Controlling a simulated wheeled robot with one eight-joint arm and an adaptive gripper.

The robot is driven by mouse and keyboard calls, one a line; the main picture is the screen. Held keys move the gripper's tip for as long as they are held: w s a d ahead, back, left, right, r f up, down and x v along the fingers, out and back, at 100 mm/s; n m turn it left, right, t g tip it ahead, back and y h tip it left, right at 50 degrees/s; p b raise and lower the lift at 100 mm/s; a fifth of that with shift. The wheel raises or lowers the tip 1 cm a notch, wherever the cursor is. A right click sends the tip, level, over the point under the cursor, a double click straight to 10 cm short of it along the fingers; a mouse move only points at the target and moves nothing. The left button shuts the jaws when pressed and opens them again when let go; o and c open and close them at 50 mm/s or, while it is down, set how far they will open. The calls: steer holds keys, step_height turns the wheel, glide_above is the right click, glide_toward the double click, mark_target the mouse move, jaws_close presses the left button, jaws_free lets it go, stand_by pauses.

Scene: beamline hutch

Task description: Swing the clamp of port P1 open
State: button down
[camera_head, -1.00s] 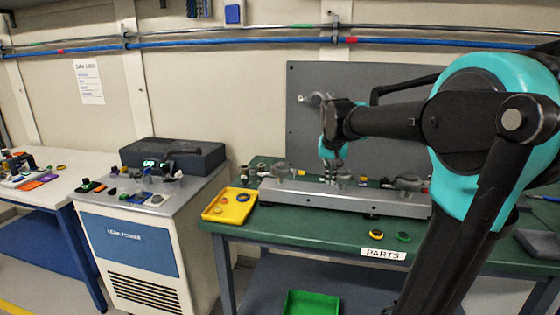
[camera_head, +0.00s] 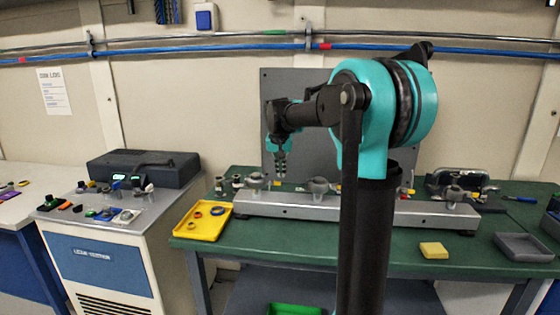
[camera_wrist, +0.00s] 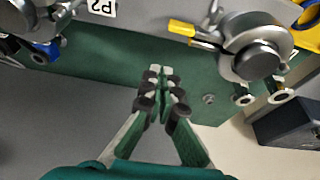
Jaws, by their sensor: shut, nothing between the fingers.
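In the wrist view a round grey port clamp (camera_wrist: 252,52) with a yellow handle (camera_wrist: 182,28) lies to the upper right; it appears to be the leftmost clamp (camera_head: 258,181) on the rail in the head view. Its P1 label is not readable, and I cannot tell if it is latched. A P2 label (camera_wrist: 102,7) shows at the top, near a second port with a blue part (camera_wrist: 46,50). My gripper (camera_wrist: 159,75) is shut and empty, apart from the yellow handle.
The ports stand on a grey rail (camera_head: 380,210) on the green bench, before an upright grey panel (camera_head: 300,90). Two small fittings (camera_wrist: 260,96) stand beside the clamp. A yellow tray (camera_head: 203,222) is at left, a yellow block (camera_head: 433,250) and grey tray (camera_head: 524,248) at right.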

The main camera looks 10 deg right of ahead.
steer(key=shift+s+a, duration=0.3)
steer(key=shift+s, duration=0.65)
steer(key=shift+s+a, duration=0.3)
steer(key=shift+s, duration=0.65)
steer(key=shift+s, duration=0.1)
steer(key=shift+s+a+m, duration=0.3)
steer(key=shift+s+m, duration=0.35)
steer(key=shift+m, duration=0.05)
steer(key=s+a+m+g+h, duration=0.1)
steer(key=s+a+m+h, duration=0.1)
steer(key=s+a+m, duration=0.5)
steer(key=shift+s+a+m+g, duration=0.2)
steer(key=shift+a+m+g, duration=0.15)
steer(key=shift+a, duration=0.9)
steer(key=shift+a+f, duration=0.1)
